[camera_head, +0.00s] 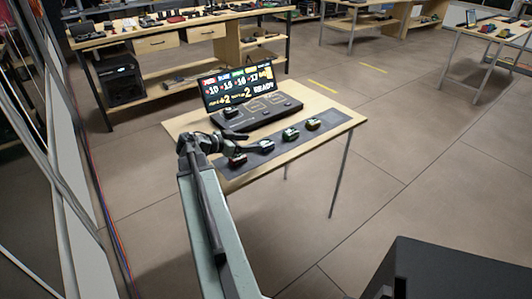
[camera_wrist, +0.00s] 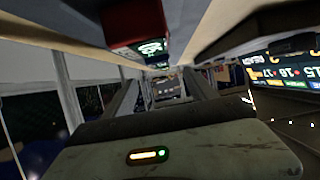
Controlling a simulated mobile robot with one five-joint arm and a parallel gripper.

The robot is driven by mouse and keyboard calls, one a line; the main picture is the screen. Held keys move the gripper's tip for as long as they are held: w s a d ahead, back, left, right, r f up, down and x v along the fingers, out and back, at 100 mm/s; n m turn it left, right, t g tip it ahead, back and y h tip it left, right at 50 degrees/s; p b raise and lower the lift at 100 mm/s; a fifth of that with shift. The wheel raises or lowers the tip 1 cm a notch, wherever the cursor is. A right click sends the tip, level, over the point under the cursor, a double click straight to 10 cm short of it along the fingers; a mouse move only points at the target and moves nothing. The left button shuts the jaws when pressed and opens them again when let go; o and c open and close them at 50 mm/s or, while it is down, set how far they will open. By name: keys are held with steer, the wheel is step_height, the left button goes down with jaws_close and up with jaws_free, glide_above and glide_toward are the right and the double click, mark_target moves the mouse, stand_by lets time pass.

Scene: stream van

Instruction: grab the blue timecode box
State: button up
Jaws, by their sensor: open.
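A row of small boxes sits on a dark mat (camera_head: 225,167) on a light wood table (camera_head: 338,117). The red box (camera_head: 237,160) is nearest my gripper. The second box (camera_head: 266,146) has a pale top and may be the blue timecode box; its colour is hard to tell. A green box (camera_head: 290,134) and a yellow box (camera_head: 313,123) follow. My gripper (camera_head: 245,145) is open and empty, low over the mat beside the red box. The wrist view (camera_wrist: 165,86) shows both fingers apart, with the red box (camera_wrist: 135,28) close by at the top.
A black console (camera_head: 262,113) with a lit display (camera_head: 238,87) stands behind the mat; the display also shows at right in the wrist view (camera_wrist: 280,72). A workbench (camera_head: 160,45) stands behind. Floor to the right of the table is clear.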

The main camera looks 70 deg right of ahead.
mark_target(266, 143)
steer(key=shift+b+x, duration=0.5)
steer(key=shift+x, duration=1)
steer(key=b+x, duration=0.1)
steer(key=x, duration=0.1)
steer(key=b+x, duration=0.1)
steer(key=x, duration=0.1)
steer(key=shift+s+d+f, duration=0.15)
steer(key=shift+f, duration=0.35)
steer(key=shift+s+d, duration=0.1)
steer(key=shift+d, duration=0.05)
steer(key=shift+r, duration=0.1)
jaws_close()
steer(key=shift+r, duration=0.15)
step_height(266, 143, up, 10)
steer(key=p, duration=0.9)
steer(key=shift+p, duration=0.3)
